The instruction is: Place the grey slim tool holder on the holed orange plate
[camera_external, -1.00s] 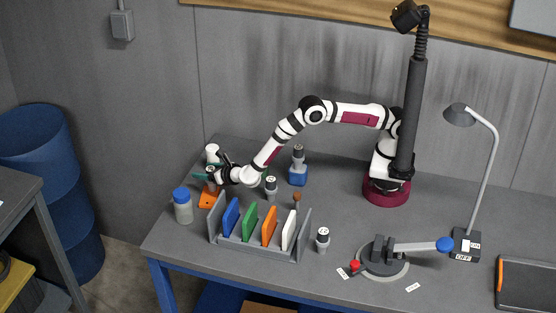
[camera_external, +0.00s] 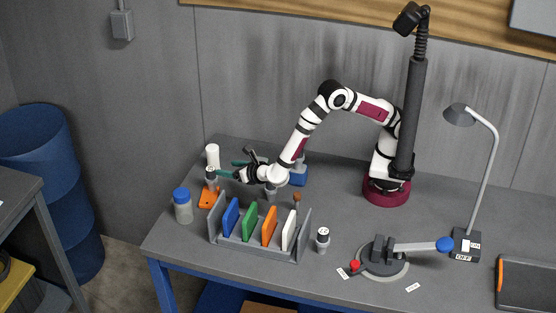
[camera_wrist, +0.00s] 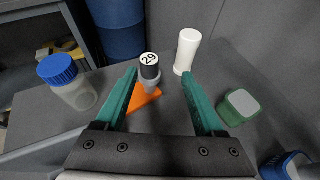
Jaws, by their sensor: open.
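The grey slim tool holder (camera_wrist: 151,79) with a black top marked 29 stands upright on the holed orange plate (camera_wrist: 144,99). In the external view the holder (camera_external: 211,177) and the orange plate (camera_external: 205,198) are at the table's left end. My gripper (camera_wrist: 159,76) has teal fingers spread apart with nothing held; the holder shows between the fingertips, beyond them. In the external view my gripper (camera_external: 227,170) is just right of the holder, apart from it. The plate's hole is hidden.
A white cylinder (camera_wrist: 187,51) and a blue-capped jar (camera_wrist: 67,82) flank the plate. A green piece (camera_wrist: 239,107) lies right of my fingers. A rack (camera_external: 255,249) with coloured plates is in front. Another tool holder (camera_external: 322,240) stands right of it.

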